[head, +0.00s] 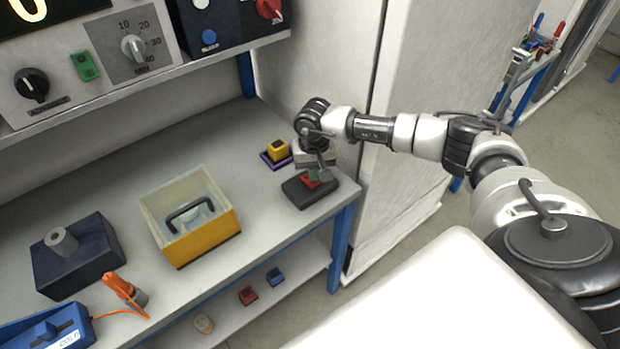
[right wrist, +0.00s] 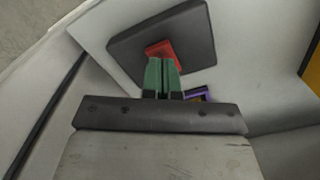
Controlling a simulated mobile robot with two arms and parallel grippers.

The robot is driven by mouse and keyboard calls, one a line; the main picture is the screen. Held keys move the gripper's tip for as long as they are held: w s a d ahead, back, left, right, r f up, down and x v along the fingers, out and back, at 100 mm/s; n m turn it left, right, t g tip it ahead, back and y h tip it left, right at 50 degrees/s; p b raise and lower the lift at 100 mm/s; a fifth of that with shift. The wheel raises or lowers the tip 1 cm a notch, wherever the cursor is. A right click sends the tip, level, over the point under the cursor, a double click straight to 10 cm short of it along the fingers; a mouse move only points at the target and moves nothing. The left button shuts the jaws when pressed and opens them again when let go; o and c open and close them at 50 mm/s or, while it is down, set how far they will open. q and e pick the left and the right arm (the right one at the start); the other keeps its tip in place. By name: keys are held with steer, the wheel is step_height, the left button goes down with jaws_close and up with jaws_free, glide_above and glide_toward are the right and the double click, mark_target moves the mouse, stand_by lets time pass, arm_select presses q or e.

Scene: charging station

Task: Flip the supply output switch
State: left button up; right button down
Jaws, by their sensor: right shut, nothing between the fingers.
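A red switch piece (head: 308,183) sits on a dark flat box (head: 298,195) at the right end of the workbench. In the right wrist view the red piece (right wrist: 158,48) shows on the dark box (right wrist: 192,30), just beyond my fingertips. My right gripper (head: 317,174) is shut and empty, pointing down over the box. Its green-padded fingers (right wrist: 163,76) are together and overlap the near edge of the red piece; I cannot tell whether they touch it. The fingers hide part of the red piece. My left gripper is not in view.
A yellow block (head: 278,151) on a purple base stands just behind the box. A clear-and-yellow bin (head: 208,243) and a dark blue block (head: 85,262) are farther left. A white cabinet (head: 420,100) stands close on the right. A shelf (head: 150,80) with knobbed devices is above.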

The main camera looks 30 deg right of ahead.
steer(key=shift+f+b, duration=1.25)
steer(key=shift+f, duration=0.05)
stand_by(0.9)
steer(key=shift+r, duration=0.2)
steer(key=shift+r+p, duration=2)
steer(key=shift+r, duration=1.4)
steer(key=shift+f, duration=0.1)
